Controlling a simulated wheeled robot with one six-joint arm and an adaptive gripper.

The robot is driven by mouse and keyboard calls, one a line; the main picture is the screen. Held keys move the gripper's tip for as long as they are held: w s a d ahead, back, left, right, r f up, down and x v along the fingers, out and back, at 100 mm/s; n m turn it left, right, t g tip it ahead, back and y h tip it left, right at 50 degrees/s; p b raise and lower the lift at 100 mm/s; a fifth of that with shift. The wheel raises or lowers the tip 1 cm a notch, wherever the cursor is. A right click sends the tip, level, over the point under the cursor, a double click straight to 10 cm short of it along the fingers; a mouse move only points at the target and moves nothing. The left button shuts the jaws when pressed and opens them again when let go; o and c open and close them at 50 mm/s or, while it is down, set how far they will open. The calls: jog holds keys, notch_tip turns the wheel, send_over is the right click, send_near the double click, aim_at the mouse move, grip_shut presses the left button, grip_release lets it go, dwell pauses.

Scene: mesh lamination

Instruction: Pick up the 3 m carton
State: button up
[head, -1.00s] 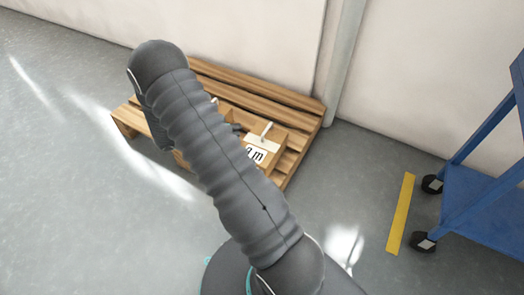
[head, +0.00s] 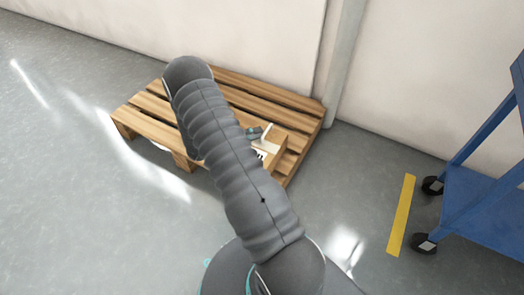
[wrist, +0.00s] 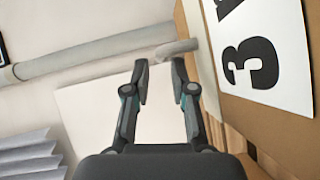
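The 3 m carton (head: 279,152) sits on a wooden pallet (head: 150,125), partly hidden behind my arm in the head view. A pale upright handle (head: 267,133) rises from its white top plate. In the wrist view, the carton's brown side (wrist: 208,62) with a white "3" label (wrist: 262,55) fills the right. In the head view, a small dark part of my gripper (head: 254,133) shows just left of the handle.
A blue cart (head: 480,195) stands at the right, beside a yellow floor strip (head: 401,215). The wall (head: 260,40) is close behind the pallet. The grey floor at the left is clear.

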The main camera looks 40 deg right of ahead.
aim_at(267, 129)
jog(key=shift+w+x, duration=0.2)
jog(key=shift+x, duration=2.45)
grip_shut()
